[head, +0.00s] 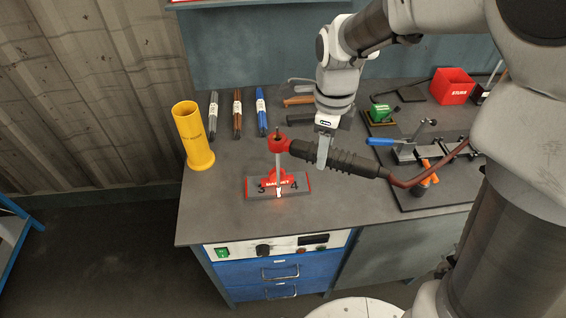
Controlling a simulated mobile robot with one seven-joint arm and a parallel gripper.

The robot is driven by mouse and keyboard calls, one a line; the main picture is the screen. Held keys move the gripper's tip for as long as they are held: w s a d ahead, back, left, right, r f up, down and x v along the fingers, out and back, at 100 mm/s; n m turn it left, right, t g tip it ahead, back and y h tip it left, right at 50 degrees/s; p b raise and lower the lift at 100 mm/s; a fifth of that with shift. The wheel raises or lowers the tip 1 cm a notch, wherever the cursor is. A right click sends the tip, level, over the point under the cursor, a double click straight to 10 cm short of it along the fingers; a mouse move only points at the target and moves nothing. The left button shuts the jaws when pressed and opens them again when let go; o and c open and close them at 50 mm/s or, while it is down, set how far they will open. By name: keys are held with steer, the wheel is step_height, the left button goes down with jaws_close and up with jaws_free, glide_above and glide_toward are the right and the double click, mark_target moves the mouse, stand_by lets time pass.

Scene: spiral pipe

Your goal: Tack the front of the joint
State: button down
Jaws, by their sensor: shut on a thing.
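My gripper (323,152) is shut on the black ribbed handle of a welding electrode holder (350,163). The holder's red head (279,144) points left and grips a thin, pale electrode (278,168) that hangs down almost upright. A bright orange glow shows at its lower tip, at the front of a grey plate (254,188) with red ends and the numbers 3 and 4. A red piece (270,180) with a white label sits at the plate's middle. The electrode and glow partly cover the joint, so I cannot make out its edges.
A yellow tube (194,145) stands at the left. Grey (213,113), brown (237,113) and blue (261,110) rod bundles lie behind. A red box (453,87), green object (381,113) and blue-handled clamp (380,142) are right. The holder's reddish cable (412,182) trails right.

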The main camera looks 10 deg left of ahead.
steer(key=shift+r+p, duration=2.2)
steer(key=shift+r, duration=0.7)
steer(key=shift+r, duration=0.1)
step_height(320, 180, up, 3)
steer(key=p, duration=0.2)
steer(key=shift+p, duration=0.4)
